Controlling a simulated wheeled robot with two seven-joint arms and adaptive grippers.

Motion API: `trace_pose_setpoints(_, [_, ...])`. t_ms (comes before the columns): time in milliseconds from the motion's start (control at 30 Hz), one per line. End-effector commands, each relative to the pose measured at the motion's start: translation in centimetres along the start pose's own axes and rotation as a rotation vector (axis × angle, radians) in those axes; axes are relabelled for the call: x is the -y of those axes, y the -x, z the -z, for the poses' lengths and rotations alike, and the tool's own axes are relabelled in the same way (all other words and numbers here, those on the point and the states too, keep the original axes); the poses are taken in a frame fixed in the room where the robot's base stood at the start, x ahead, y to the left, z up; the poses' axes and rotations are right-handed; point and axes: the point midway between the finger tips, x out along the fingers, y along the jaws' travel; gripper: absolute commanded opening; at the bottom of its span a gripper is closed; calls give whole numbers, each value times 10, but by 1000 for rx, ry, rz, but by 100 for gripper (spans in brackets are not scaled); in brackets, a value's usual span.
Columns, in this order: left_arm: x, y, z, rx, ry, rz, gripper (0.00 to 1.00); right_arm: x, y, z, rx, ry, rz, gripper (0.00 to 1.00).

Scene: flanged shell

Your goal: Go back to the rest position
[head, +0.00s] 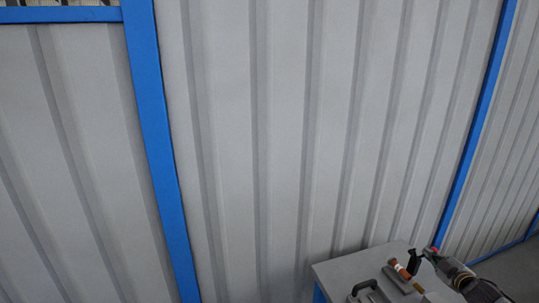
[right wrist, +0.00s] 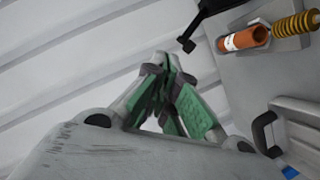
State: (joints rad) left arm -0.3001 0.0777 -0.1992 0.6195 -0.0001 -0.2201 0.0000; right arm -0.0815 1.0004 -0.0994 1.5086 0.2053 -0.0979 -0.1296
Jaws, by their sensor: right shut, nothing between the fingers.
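My right gripper (head: 431,252) shows at the lower right of the head view, at the back right of a small table. In the right wrist view its green-padded fingers (right wrist: 168,62) come together at the tips, with nothing between them. An orange cylinder with a pale label (right wrist: 243,39) lies beyond the fingers at the upper right, apart from them. What looks like the same orange part (head: 400,268) lies on the table in the head view. My left gripper is in neither view.
The grey table (head: 335,271) also bears a grey case with a black handle (head: 364,287). The wrist view shows a yellow ribbed part (right wrist: 296,25) and a black bracket (right wrist: 188,44) near the cylinder. A ribbed wall (head: 280,130) with blue posts stands behind.

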Motion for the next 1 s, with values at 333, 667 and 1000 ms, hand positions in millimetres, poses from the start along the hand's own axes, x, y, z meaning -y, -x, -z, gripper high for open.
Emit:
trace_pose_setpoints(333, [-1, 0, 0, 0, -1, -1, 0, 25, 2, 4, 22, -24, 27, 0])
trace_pose_setpoints(667, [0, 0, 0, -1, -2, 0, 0, 77, 11, 13, 73, -76, 83, 0])
trace_pose_setpoints(1000, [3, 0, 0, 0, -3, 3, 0, 177, 45, 42, 189, -187, 201, 0])
